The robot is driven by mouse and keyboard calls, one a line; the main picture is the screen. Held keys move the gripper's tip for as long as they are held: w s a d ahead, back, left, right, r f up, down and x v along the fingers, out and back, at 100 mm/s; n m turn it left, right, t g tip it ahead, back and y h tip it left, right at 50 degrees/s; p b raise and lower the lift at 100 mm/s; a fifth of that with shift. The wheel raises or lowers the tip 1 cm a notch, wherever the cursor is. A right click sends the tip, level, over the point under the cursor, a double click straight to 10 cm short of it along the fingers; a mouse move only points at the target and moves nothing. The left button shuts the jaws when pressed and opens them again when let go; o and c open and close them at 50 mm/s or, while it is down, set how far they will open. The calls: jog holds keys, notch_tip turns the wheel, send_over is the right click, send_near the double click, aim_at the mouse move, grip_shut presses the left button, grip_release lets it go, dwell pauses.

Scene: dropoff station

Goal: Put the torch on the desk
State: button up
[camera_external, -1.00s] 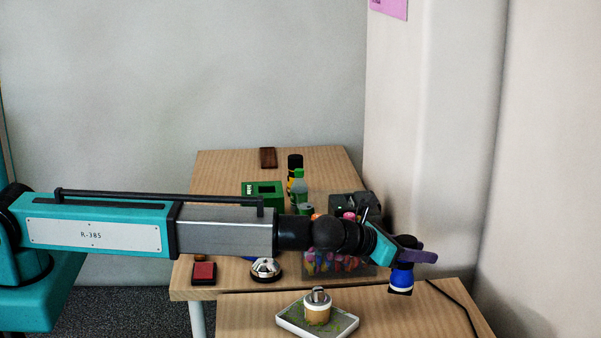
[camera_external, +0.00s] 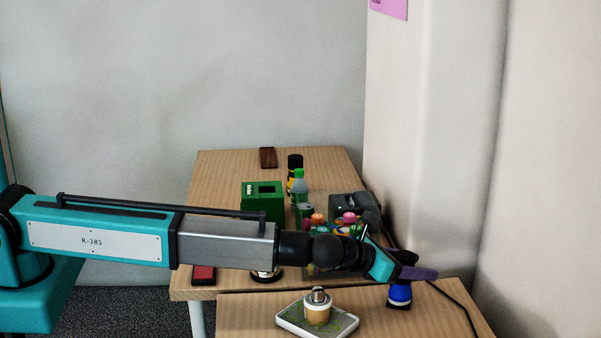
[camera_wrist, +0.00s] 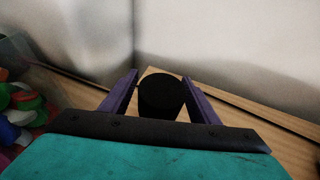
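The torch (camera_external: 399,293) is blue with a pale band and a dark lower end. It hangs upright below my gripper (camera_external: 412,274), over the right part of the nearer wooden desk (camera_external: 255,306). In the wrist view its black round end (camera_wrist: 161,94) sits between the two purple fingers of my gripper (camera_wrist: 160,92), which are shut on it. The torch's lower end is very close to the desk top; I cannot tell whether it touches. My gripper hides part of its top.
A white tray (camera_external: 286,324) with a stamp-like object (camera_external: 318,308) lies left of the torch. A clear bin of colourful items (camera_wrist: 20,105) is beside my gripper. A black cable (camera_external: 452,303) runs at right. A green box (camera_external: 263,203) and bottle (camera_external: 299,187) stand behind.

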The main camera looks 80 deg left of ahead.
jog(key=shift+r, duration=0.15)
jog(key=v, duration=1.2)
dwell(0.6)
dwell(0.5)
